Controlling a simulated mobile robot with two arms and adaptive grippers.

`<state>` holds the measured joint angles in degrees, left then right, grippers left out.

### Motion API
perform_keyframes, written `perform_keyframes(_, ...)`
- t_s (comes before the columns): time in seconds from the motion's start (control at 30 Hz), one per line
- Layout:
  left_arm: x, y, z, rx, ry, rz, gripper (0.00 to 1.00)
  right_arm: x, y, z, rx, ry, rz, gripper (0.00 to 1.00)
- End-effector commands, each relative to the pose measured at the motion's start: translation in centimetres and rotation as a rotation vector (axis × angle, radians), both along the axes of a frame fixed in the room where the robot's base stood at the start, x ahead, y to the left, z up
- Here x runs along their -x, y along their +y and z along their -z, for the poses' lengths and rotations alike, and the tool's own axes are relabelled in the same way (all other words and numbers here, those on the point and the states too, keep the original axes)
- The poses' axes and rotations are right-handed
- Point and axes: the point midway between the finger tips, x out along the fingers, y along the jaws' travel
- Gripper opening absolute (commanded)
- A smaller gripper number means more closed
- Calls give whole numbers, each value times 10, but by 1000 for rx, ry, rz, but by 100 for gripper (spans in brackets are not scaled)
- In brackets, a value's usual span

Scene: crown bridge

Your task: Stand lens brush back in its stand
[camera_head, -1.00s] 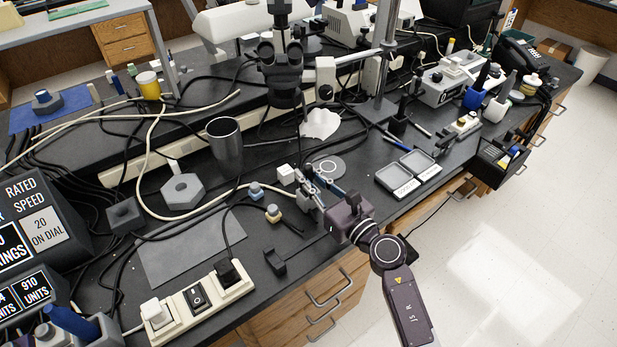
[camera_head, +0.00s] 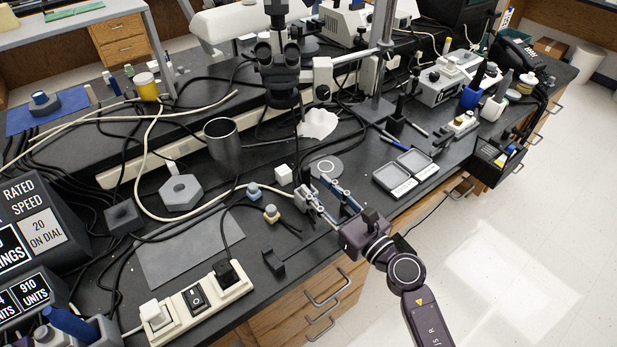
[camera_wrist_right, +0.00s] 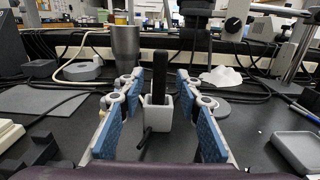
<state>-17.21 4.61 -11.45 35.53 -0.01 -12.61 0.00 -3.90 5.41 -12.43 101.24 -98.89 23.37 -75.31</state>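In the right wrist view a black upright stick, which looks like the lens brush (camera_wrist_right: 160,74), stands in a small whitish square stand (camera_wrist_right: 158,113). My right gripper (camera_head: 316,186) is low over the bench near its front edge. Its blue-padded fingers are spread, one on each side of the stand and brush, with visible gaps between pads and brush. In the head view the brush is hard to make out among the fingers and dark bench. My left gripper is not in view.
A white cube (camera_head: 284,175) and a grey disc (camera_head: 326,167) lie close to the fingers. A metal cup (camera_head: 223,140), a hexagonal block (camera_head: 181,191) and loose cables are farther left. Two shallow trays (camera_head: 393,179) sit to the right. A power strip (camera_head: 195,303) lies front left.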

Motion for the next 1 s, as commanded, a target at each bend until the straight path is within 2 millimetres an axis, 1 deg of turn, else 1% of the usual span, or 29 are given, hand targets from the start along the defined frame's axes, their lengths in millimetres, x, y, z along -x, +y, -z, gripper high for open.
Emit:
perform_keyframes(0.03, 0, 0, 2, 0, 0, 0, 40, 10, -8, 3, 3, 1, 0, 32)
perform_keyframes(0.2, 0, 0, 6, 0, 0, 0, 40, 37, -26, 3, 3, 0, -1, 32)
perform_keyframes(0.4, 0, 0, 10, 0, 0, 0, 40, 53, -38, 2, 1, -1, -1, 32)
perform_keyframes(1.0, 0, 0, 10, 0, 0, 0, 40, 55, -40, 1, -1, -1, 0, 32)
